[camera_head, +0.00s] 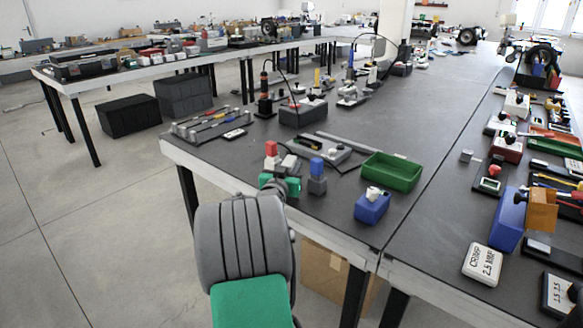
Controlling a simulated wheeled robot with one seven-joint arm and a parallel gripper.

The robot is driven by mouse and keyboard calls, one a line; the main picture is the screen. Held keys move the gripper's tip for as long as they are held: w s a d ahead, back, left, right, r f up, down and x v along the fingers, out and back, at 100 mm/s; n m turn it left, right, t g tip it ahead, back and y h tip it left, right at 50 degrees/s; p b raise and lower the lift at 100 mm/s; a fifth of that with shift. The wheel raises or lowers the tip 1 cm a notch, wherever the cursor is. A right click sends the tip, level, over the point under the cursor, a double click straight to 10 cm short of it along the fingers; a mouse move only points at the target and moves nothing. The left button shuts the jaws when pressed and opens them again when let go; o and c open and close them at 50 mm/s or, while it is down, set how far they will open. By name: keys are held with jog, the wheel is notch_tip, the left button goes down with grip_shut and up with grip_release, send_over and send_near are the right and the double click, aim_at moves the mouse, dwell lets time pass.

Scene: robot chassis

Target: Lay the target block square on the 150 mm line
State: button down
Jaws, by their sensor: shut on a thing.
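My gripper (280,182) is at the end of my grey and green arm, over the near left part of the dark workbench (230,160). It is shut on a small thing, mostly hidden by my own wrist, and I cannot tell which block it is. A small red block (271,148) shows just beyond the gripper; I cannot tell whether they touch. A blue-topped grey block (316,175) stands upright just to the right of the gripper. I cannot make out a 150 mm line. A thin grey strip (335,140) lies behind these blocks; its markings are too small to read.
A green tray (391,171) and a blue block with a white piece on top (372,208) stand to the right. A grey tool box (303,112) stands behind. Tools and an orange block (541,210) crowd the right edge. The bench middle is mostly clear.

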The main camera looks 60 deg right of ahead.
jog(key=shift+f+b, duration=0.2)
jog(key=shift+b, duration=0.1)
jog(key=c, duration=1.4)
grip_release()
jog(key=shift+o, duration=0.2)
jog(key=shift+r, duration=0.1)
